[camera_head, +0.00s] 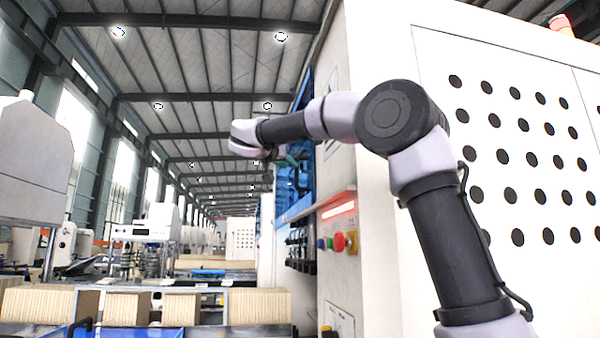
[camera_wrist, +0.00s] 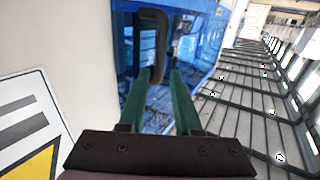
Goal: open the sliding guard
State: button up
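The sliding guard is a blue see-through panel; it shows in the head view (camera_head: 283,190) on the side of the white machine and fills the upper middle of the wrist view (camera_wrist: 205,48). A dark curved handle (camera_wrist: 160,30) stands out from the guard. My gripper (camera_wrist: 159,74) has two green fingers that are apart, with the lower end of the handle showing between their tips. Whether either finger touches the handle cannot be told. In the head view my gripper (camera_head: 288,161) is beside the guard, small and partly hidden by my wrist. The guard looks closed.
The white machine's wall (camera_head: 375,240) is close on the right. A control panel with coloured buttons (camera_head: 339,242) sits below the guard. Stacks of cardboard (camera_head: 258,306) stand at lower left. A warning sign (camera_wrist: 30,125) is on the wall beside my gripper.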

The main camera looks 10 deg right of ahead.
aim_at(296, 169)
jog(key=x, duration=0.7)
jog(key=shift+w+d, duration=0.2)
jog(key=shift+w, duration=0.15)
grip_shut()
jog(key=shift+f, duration=0.1)
dwell(1.0)
